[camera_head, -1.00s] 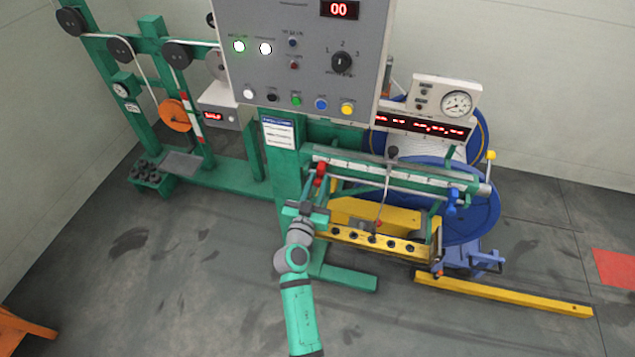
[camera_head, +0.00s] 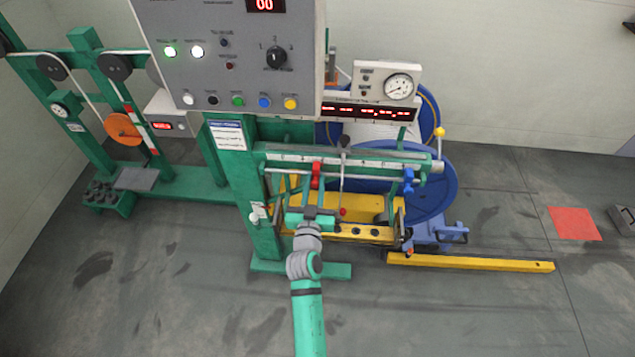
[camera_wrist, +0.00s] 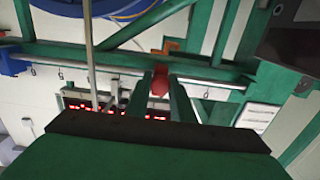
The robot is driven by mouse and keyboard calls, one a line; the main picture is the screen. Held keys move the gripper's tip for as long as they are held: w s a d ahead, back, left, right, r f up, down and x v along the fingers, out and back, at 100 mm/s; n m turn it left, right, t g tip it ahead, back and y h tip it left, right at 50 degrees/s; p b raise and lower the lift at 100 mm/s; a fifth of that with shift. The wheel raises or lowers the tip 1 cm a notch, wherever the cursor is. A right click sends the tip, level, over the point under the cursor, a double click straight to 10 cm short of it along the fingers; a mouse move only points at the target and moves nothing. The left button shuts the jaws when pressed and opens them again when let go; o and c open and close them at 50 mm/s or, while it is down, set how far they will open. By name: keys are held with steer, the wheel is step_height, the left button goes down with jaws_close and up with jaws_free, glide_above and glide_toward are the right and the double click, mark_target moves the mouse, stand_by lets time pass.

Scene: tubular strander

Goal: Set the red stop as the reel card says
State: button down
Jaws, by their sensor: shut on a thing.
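The red stop (camera_head: 316,176) sits on a thin rail under the white scale bar (camera_head: 340,161), left of the lever. My gripper (camera_head: 314,192) reaches it from the front and below. In the wrist view the red stop (camera_wrist: 160,86) is between my two narrow fingers (camera_wrist: 161,98), and they are shut on it. The blue stop (camera_head: 409,181) is near the rail's right end. A white card with a blue heading (camera_head: 227,134) is on the green post; its print is too small to read. I cannot tell if it is the reel card.
A dark-knobbed lever (camera_head: 343,170) stands just right of the red stop. A yellow tray with holes (camera_head: 375,233) lies below the rail. A control panel (camera_head: 235,60) hangs above. A blue reel (camera_head: 430,190) is behind. A yellow floor beam (camera_head: 470,263) runs at right. The front floor is clear.

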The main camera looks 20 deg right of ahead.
steer(key=shift+f, duration=0.1)
steer(key=c, duration=1.6)
jaws_free()
steer(key=shift+o, duration=0.2)
steer(key=shift+s, duration=0.1)
steer(key=v, duration=1)
steer(key=shift+s+a, duration=0.2)
steer(key=shift+s, duration=0.1)
